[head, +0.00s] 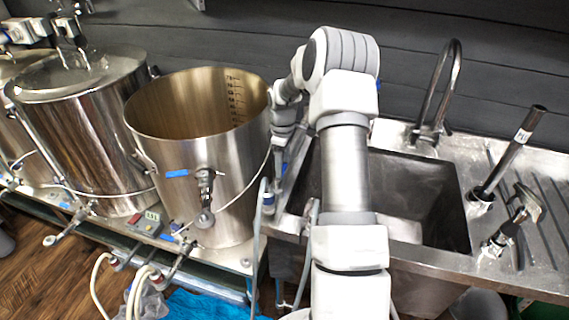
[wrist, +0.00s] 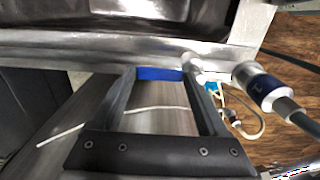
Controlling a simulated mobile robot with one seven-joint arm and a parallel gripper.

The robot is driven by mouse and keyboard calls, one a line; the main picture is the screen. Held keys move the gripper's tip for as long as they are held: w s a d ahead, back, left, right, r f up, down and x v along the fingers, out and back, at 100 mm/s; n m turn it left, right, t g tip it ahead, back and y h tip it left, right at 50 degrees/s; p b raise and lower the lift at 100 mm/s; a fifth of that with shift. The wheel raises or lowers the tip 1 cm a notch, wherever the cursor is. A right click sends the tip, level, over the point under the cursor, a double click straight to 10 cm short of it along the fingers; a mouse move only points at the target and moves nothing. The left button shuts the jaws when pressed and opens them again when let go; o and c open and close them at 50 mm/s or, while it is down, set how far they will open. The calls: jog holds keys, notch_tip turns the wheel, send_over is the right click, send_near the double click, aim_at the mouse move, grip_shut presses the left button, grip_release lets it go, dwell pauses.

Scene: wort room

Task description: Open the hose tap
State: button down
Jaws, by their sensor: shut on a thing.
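The hose tap's blue handle (wrist: 160,74) is between my fingertips in the wrist view, just below the steel sink edge. My gripper (wrist: 160,76) is shut on this handle, with the fingers spread by its width. A hose fitting with a dark blue band (wrist: 262,88) and a grey hose sits to the right of the fingers. In the head view the fitting (head: 268,197) shows at the sink's left front corner, its hose hanging down. My arm hides part of the sink there, and the grip itself is hard to make out.
The steel sink (head: 440,200) has a curved faucet (head: 437,100) at its back. An open steel kettle (head: 170,150) stands close on the left, with a lidded kettle (head: 85,125) beyond it. Cream hoses (head: 140,290) hang below the bench at the front.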

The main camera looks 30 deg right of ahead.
jog(key=shift+w+r, duration=0.1)
dwell(0.4)
grip_release()
notch_tip(320, 180, up, 17)
jog(key=shift+r, duration=0.2)
jog(key=shift+a, duration=0.15)
dwell(0.5)
